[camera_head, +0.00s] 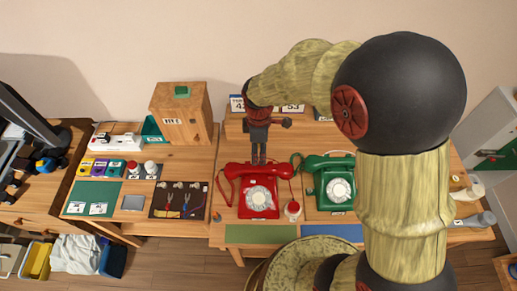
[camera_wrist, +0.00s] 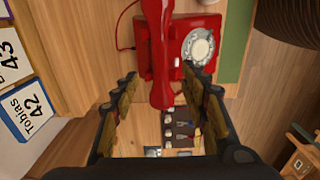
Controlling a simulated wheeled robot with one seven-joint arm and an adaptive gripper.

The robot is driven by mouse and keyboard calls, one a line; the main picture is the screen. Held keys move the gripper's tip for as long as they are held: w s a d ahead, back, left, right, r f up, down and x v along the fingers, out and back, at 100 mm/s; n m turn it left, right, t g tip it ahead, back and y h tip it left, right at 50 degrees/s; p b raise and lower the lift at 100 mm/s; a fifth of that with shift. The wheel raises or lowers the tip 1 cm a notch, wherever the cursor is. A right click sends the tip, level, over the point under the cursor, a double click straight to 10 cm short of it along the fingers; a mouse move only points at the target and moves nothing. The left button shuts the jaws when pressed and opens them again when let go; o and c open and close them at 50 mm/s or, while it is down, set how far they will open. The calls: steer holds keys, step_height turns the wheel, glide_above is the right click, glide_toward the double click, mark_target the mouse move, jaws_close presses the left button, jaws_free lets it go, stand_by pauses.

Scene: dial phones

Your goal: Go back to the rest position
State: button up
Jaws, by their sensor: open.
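My gripper (camera_head: 258,160) points down above the red dial phone (camera_head: 259,199), close to its red handset (camera_head: 258,171). In the wrist view the two fingers of my gripper (camera_wrist: 160,74) stand apart, with the handset (camera_wrist: 161,42) seen between them. The handset appears to lie across the top of the phone (camera_wrist: 205,45). The fingers hide a little of it, and I cannot tell whether they touch it.
A green dial phone (camera_head: 333,184) stands just right of the red one. Name cards (camera_wrist: 27,107) stand behind. A wooden box (camera_head: 180,113) and tool tray (camera_head: 178,200) lie left.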

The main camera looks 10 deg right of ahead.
stand_by(0.3)
steer(key=s+d+r+m+t+b, duration=0.2)
steer(key=s+d+r+m, duration=0.2)
steer(key=s+r+m, duration=0.4)
steer(key=s+d+r+m+t+b, duration=0.3)
steer(key=s+d+r+m, duration=0.2)
steer(key=s+r+m, duration=0.2)
step_height(320, 180, up, 3)
steer(key=s, duration=0.2)
steer(key=shift+s+d+r+m+t, duration=0.2)
steer(key=shift+s+d+m+t, duration=0.1)
steer(key=shift+m, duration=0.1)
